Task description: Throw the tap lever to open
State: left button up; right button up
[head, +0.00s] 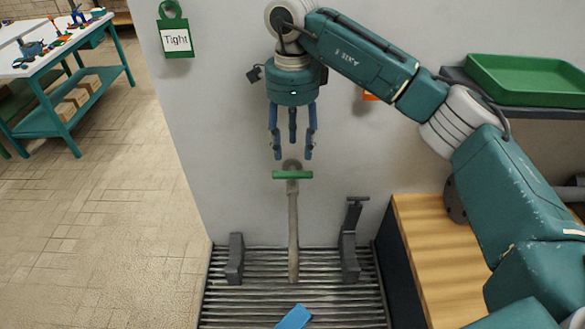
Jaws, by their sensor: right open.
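The tap lever (278,175) is a short green bar. It lies crosswise, level in the picture, near the top of a slim upright grey pipe (293,228) in front of the pale wall. A round grey part shows just above the bar. My right gripper (292,152) hangs fingers down just above the lever in the picture. Its blue fingers are spread and hold nothing. A small gap shows between the fingertips and the green bar; the exact depth between them is hard to tell. My left gripper is not in view.
Two dark grey brackets (235,258) (350,245) flank the pipe over a slatted floor grate (330,306). A blue piece (293,317) lies on the grate. A green "Tight" tag (176,40) hangs on the wall. A wooden bench top (425,245) and green tray (525,80) stand right.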

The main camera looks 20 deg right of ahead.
aim_at(293, 175)
notch_tip(293, 175, down, 8)
jog(key=p, duration=0.2)
jog(key=shift+f+p, duration=0.2)
jog(key=shift+p, duration=0.15)
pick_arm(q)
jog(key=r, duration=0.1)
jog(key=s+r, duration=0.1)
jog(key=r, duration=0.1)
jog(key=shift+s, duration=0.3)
pick_arm(e)
jog(key=shift+f, duration=0.4)
